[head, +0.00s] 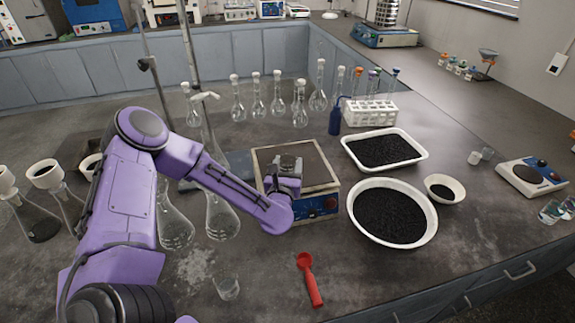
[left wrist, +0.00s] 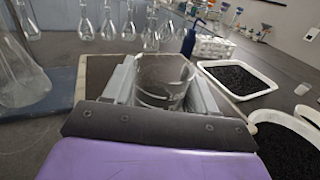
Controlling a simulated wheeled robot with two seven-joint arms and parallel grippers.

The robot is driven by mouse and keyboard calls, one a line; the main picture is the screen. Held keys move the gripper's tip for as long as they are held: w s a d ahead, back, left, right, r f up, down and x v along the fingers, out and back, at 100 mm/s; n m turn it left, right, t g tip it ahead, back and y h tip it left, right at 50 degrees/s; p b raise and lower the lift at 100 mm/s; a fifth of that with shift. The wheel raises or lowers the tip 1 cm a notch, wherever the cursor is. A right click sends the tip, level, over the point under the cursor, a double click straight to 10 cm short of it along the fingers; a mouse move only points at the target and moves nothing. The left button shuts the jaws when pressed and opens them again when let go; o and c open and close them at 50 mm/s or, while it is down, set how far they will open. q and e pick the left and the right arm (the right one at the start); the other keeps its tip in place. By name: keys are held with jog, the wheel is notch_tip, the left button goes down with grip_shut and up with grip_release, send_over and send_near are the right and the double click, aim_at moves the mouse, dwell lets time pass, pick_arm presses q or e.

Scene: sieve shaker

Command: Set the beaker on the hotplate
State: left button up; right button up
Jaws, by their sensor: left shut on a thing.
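The hotplate (head: 318,160) is a square-topped unit with a pale rim and a blue front with knobs, at the middle of the bench in the head view. Its top also shows in the left wrist view (left wrist: 98,72). My left gripper (head: 288,164) is over the middle of this top, its arm coming in from the left. It is shut on a clear glass beaker (left wrist: 165,72), which stands upright between the two fingers. The beaker's base is hidden, so I cannot tell whether it touches the plate. My right gripper is not in view.
White trays of black granules (head: 386,150) (head: 392,212) lie right of the hotplate. Flasks (head: 222,215) stand left, several more behind (head: 258,100). A blue wash bottle (head: 335,118) and tube rack (head: 370,112) are behind right. A red scoop (head: 309,280) and small glass beaker (head: 227,287) lie in front.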

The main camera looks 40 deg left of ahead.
pick_arm(q)
jog(key=o, duration=1.1)
jog(key=shift+f, duration=0.1)
jog(key=shift+s+d, duration=0.15)
jog(key=shift+s, duration=0.1)
jog(key=b+v, duration=0.4)
jog(key=v, duration=0.7)
jog(key=shift+s, duration=0.2)
